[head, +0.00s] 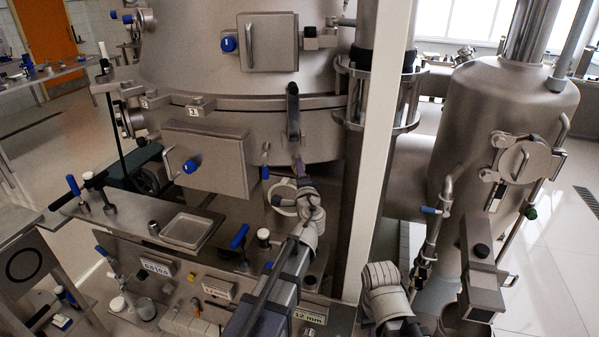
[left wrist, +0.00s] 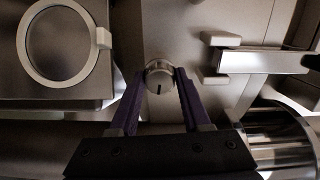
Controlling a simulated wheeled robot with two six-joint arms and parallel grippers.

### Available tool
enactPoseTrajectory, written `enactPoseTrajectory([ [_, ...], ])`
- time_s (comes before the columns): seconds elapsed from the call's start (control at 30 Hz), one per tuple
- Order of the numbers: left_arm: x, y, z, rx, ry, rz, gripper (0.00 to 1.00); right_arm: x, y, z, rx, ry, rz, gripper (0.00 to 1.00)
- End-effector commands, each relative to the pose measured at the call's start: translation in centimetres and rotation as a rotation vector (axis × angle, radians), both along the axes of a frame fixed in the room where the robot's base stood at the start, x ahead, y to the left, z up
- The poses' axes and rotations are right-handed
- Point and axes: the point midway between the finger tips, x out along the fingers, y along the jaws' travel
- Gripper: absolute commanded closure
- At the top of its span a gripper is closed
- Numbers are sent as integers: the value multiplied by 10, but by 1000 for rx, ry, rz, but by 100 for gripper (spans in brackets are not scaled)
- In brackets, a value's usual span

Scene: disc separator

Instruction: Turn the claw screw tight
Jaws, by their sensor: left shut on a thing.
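The claw screw's round metal knob (left wrist: 159,78) shows in the left wrist view, with a dark mark on its face. My left gripper (left wrist: 159,86) is shut on it, one purple finger on each side. In the head view my left gripper (head: 298,168) reaches up to the underside of the big vessel's rim, just below the upright claw (head: 293,112) with its black top. The screw itself is too small and covered to make out there.
The big steel vessel (head: 220,60) fills the upper middle, with a square hatch box (head: 215,155) left of the claw. A bench with a shallow tray (head: 187,231) lies below. A smaller tank (head: 480,120) stands at right.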

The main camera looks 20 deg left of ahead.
Motion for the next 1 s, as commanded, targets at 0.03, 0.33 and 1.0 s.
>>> enactPoseTrajectory([
  [0.03,0,0,0,41,18,0,100,0,0,0,0,0,0,100],
  [0.33,0,0,0,303,129,-1,100,0,0,0,0,0,0,100],
  [1.0,0,0,-1,885,378,-1,100,0,0,0,0,0,0,100],
])
